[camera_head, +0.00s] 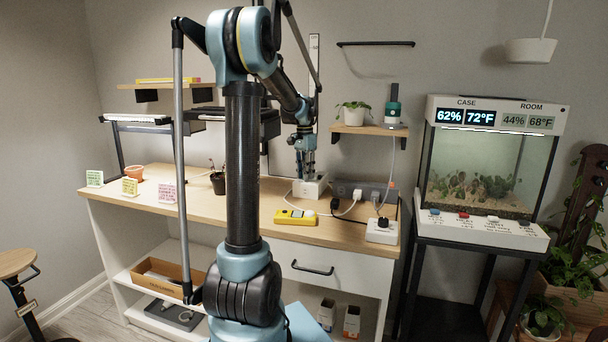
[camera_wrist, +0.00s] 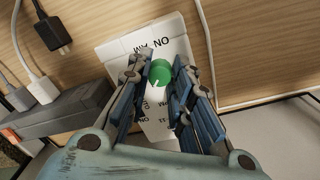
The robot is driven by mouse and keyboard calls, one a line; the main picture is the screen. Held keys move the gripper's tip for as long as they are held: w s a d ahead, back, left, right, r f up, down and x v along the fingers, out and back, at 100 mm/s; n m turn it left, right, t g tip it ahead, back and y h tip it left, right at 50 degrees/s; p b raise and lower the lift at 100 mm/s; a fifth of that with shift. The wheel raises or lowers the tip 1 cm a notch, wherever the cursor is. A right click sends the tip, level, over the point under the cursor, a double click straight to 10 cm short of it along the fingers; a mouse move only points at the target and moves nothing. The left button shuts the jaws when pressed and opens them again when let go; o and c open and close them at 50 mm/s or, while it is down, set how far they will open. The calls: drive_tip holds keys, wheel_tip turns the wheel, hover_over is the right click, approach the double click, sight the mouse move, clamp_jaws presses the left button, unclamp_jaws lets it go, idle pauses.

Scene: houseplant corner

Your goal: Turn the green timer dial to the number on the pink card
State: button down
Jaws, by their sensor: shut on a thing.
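The green timer dial (camera_wrist: 160,71) sits on a white timer box (camera_wrist: 120,47) printed with black numbers and "ON AM". A small white mark on the dial points toward the bottom of the wrist view. My gripper (camera_wrist: 161,70) is shut on the dial, with a finger on each side of it. In the head view my gripper (camera_head: 305,176) points down over the white timer box (camera_head: 318,188) on the bench, and the dial is hidden there. The pink card (camera_head: 167,192) stands at the bench's left; its writing is too small to read.
A green card (camera_head: 94,178) and a yellow card (camera_head: 130,187) stand left of the pink one. A grey power strip (camera_wrist: 62,118) with plugs and white cables lies close to the timer. A yellow device (camera_head: 296,217) and a white box with a black knob (camera_head: 381,234) are near the front.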

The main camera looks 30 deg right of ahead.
drive_tip(key=shift+w+a, duration=0.1)
drive_tip(key=shift+a, duration=0.1)
drive_tip(key=c, duration=1.4)
unclamp_jaws()
drive_tip(key=shift+d, duration=0.1)
drive_tip(key=shift+r, duration=0.3)
wheel_tip(320, 180, up, 11)
drive_tip(key=shift+w+r, duration=0.15)
drive_tip(key=shift+w, duration=0.15)
